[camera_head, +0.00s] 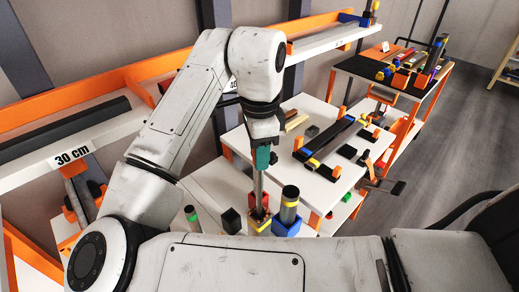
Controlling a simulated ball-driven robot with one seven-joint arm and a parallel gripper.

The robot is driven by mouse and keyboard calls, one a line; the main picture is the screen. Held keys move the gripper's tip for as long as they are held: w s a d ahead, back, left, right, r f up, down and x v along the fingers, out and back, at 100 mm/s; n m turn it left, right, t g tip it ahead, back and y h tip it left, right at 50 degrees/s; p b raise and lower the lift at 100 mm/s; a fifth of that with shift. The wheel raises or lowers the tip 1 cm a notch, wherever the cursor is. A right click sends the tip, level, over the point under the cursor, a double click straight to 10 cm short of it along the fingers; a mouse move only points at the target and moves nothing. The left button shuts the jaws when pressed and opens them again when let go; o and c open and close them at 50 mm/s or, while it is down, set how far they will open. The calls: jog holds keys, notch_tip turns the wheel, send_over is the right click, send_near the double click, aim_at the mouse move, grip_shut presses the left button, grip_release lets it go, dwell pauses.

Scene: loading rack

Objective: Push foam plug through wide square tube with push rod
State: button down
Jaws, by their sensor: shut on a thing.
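My gripper (262,143) is at the centre, pointing down. It is shut on the teal handle (263,160) of a push rod, whose grey shaft (258,188) hangs roughly upright. The lower end of the shaft meets an orange and yellow piece (260,217), perhaps the wide square tube in a holder. Whether the rod is inside it I cannot tell. I cannot make out the foam plug. My own arm hides the lower part of this area.
A grey cylinder with yellow bands (289,206) stands in a blue base (287,227) just right of the rod. A dark square piece (231,221) and a green-banded cylinder (192,218) stand left. A white table (290,178) with dark bars lies behind; a "30 cm" shelf (75,158) is left.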

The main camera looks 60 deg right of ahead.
aim_at(260, 196)
jog(key=shift+f+b, duration=4.6)
jog(key=shift+f, duration=2.7)
